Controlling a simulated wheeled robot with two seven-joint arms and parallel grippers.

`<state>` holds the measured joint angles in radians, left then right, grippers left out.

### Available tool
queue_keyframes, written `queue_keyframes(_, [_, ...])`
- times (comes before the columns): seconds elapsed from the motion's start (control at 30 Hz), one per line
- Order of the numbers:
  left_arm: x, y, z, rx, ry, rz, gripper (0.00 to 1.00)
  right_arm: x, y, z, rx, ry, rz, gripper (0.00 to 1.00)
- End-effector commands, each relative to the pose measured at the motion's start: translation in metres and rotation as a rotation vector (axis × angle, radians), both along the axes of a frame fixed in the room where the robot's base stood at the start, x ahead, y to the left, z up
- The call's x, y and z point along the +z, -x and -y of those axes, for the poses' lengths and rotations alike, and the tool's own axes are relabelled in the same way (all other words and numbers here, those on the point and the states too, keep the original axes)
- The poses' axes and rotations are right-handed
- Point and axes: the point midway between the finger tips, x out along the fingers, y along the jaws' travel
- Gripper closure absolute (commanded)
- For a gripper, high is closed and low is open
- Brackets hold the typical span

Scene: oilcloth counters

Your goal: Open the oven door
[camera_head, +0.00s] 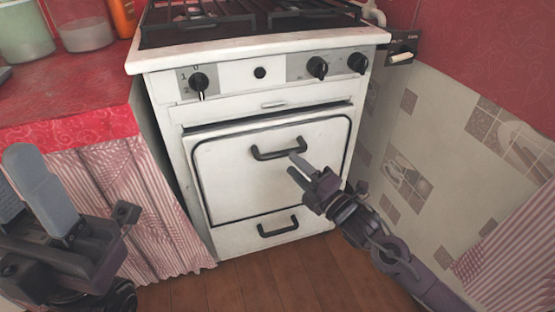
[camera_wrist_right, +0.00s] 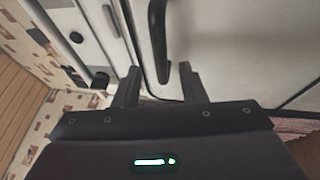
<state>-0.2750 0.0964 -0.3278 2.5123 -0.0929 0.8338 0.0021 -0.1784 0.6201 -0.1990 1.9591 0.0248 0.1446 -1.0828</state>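The white oven door (camera_head: 235,180) is closed, with a dark outline and a dark bar handle (camera_head: 278,153) near its top. My right gripper (camera_head: 297,168) is at the right end of this handle in the head view. In the right wrist view its two fingers (camera_wrist_right: 160,84) are spread apart, and the end of the handle (camera_wrist_right: 158,40) shows between and beyond them. I cannot tell whether they touch it. My left gripper (camera_head: 25,195) is at the lower left, partly cut off, apart from the oven, with its fingers apart and nothing seen between them.
A lower drawer (camera_head: 240,237) with its own handle is under the door. Knobs (camera_head: 317,67) line the panel above. A red counter (camera_head: 70,110) with a striped curtain (camera_head: 150,215) stands left; a tiled wall (camera_head: 440,150) is close on the right. Wooden floor (camera_head: 290,280) is clear in front.

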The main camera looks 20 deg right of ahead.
Motion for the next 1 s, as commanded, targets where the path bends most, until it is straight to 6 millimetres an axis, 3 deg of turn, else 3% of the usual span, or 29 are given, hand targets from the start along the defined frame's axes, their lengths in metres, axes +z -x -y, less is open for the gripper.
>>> queue_keyframes(0.33, [-0.008, 0.0, 0.0, 0.002, -0.001, 0.017, 0.64, 0.007, -0.045, -0.02, 0.0, -0.004, 0.001, 0.62])
queue_keyframes(0.77, [-0.008, 0.0, 0.001, 0.002, -0.004, 0.019, 0.64, 0.009, -0.053, -0.025, -0.001, -0.002, -0.003, 0.62])
queue_keyframes(1.0, [-0.008, 0.0, 0.001, 0.002, -0.002, 0.02, 0.64, 0.009, -0.053, -0.025, -0.001, -0.002, -0.003, 0.94])
